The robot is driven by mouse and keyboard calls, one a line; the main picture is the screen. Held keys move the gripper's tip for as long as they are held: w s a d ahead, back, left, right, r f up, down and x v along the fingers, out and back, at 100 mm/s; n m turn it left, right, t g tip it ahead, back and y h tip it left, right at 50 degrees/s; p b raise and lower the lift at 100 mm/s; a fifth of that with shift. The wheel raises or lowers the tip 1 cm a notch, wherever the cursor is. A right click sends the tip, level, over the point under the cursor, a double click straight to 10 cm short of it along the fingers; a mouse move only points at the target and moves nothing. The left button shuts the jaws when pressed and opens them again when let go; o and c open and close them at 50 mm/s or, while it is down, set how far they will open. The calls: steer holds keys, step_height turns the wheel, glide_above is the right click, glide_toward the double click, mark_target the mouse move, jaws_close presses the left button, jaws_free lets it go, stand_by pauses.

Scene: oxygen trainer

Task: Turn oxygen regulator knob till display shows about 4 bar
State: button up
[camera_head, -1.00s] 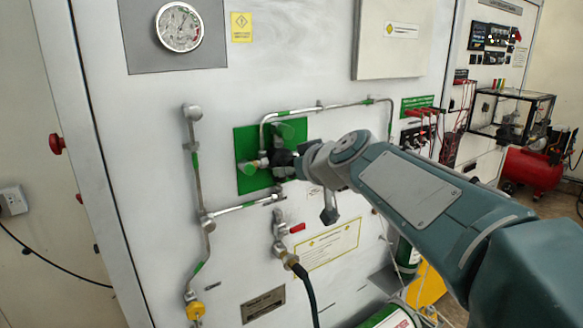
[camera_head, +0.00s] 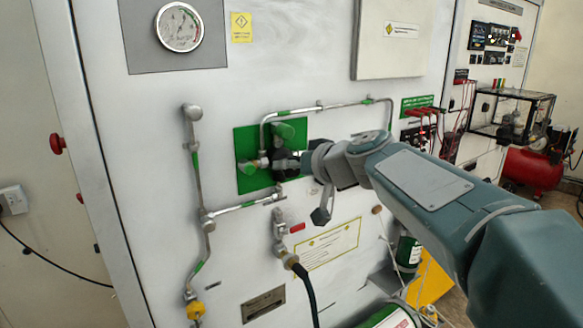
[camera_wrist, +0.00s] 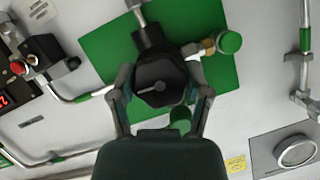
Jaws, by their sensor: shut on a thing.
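The black regulator knob (camera_wrist: 158,82) is in the middle of the wrist view, with a pale pointer mark on its face. It sits in front of a green square plate (camera_head: 246,146) on the white cabinet, and in the head view the knob (camera_head: 283,162) is partly hidden by my gripper (camera_head: 293,164). In the wrist view the fingers of my gripper (camera_wrist: 161,88) are on both sides of the knob, shut on it. A small display (camera_wrist: 3,101) with red digits is cut off at the left edge of the wrist view. Its value cannot be read.
A round dial gauge (camera_head: 179,27) is at the upper left of the cabinet; its reading is unclear. Metal pipes (camera_head: 197,160) run around the green plate. A red-handled valve (camera_head: 297,228) with a black hose is below. Green-capped fittings (camera_wrist: 229,42) stand near the knob.

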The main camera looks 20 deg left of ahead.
steer(key=m+g+y, duration=0.1)
steer(key=m, duration=0.1)
steer(key=m+y, duration=0.1)
steer(key=m, duration=0.1)
steer(key=shift+f+m+g, duration=0.2)
steer(key=shift+m+g, duration=0.2)
steer(key=m+y, duration=0.2)
steer(key=m, duration=0.2)
steer(key=shift+m+y, duration=0.3)
steer(key=shift+f, duration=0.1)
stand_by(0.3)
steer(key=o, duration=1.2)
steer(key=shift+w, duration=0.1)
